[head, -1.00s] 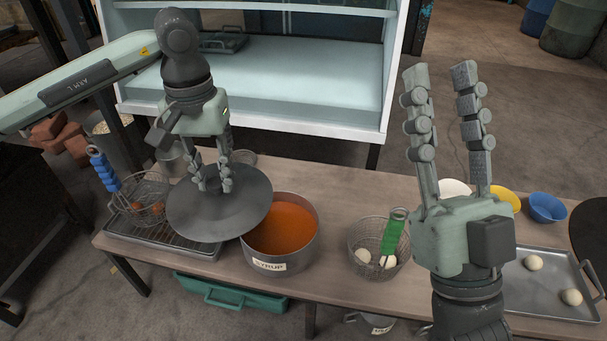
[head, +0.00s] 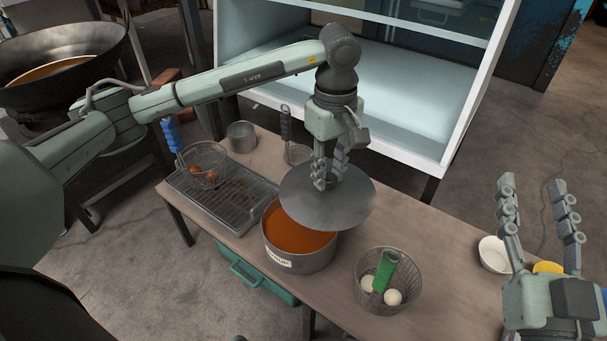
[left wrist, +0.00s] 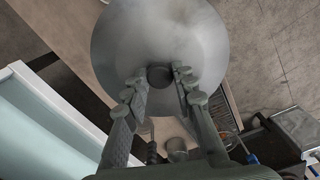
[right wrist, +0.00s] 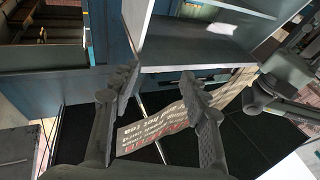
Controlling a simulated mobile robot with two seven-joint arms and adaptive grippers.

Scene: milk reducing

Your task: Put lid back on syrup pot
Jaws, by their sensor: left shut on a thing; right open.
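The syrup pot (head: 300,262) is a grey metal pot with a label, full of orange syrup (head: 292,235), standing on the table. The lid (head: 318,208) is a wide grey disc held above the pot's right and far side, so much of the syrup shows uncovered. My left gripper (head: 328,184) is shut on the lid's knob; in the left wrist view the fingers close around the dark knob (left wrist: 160,76) of the lid (left wrist: 165,30). My right gripper (head: 540,225) is open and empty, raised at the right; its spread fingers (right wrist: 160,100) also show in the right wrist view.
A draining tray (head: 235,208) and a blue-handled basket (head: 205,160) stand left. White (head: 494,254) and yellow bowls are near the right gripper. A white cabinet (head: 400,95) stands behind the table.

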